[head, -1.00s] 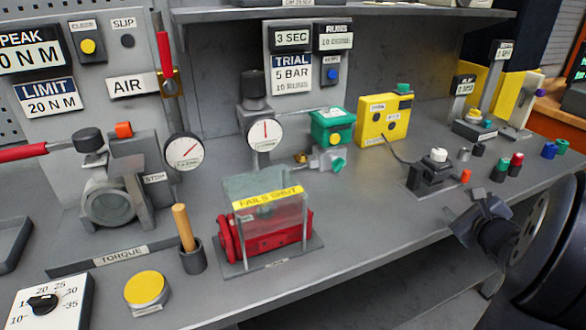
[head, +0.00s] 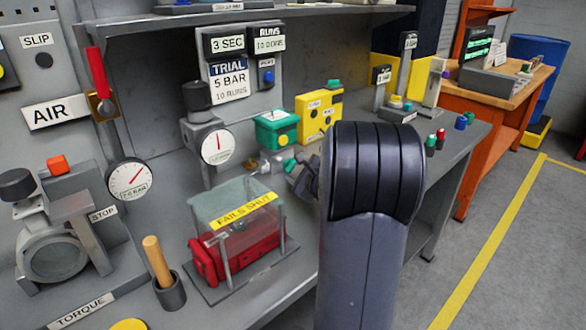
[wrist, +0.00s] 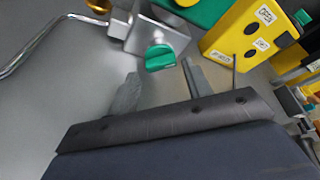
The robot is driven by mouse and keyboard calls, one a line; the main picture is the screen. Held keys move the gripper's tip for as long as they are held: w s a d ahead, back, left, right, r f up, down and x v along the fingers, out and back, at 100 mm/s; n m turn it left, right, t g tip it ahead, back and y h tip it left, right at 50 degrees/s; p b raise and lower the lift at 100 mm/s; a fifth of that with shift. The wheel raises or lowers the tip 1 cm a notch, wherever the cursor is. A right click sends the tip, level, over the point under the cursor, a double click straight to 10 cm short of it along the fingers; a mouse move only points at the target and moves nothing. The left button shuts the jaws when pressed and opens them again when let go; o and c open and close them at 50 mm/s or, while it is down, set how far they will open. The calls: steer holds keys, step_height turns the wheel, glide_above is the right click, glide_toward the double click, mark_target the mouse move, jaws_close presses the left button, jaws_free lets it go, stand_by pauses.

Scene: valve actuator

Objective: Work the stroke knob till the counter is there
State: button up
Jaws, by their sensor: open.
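A green knob (wrist: 160,57) sits on a small grey metal block (wrist: 150,33) with a brass fitting. It lies ahead of and between the two fingers of my gripper (wrist: 160,72), which are open and appear empty; I cannot tell whether they touch it. In the head view the knob (head: 288,165) shows beside my gripper (head: 303,180), which is partly hidden by my arm. No label naming the knob is readable. The RUNS display (head: 268,41) on the back panel seems to read "10 DONE", though blurred. The placard (head: 230,77) below reads TRIAL, 5 BAR, 10 RUNS.
A green box (head: 277,129) and a yellow box (head: 320,112) stand behind the knob. A clear guard marked FAILS SHUT (head: 238,215) over a red actuator (head: 207,262) stands left of my gripper. A gauge (head: 217,145) is behind. Small coloured knobs stand right of my arm.

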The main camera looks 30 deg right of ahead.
mark_target(291, 166)
steer(key=shift+x, duration=1.3)
steer(key=c, duration=0.7)
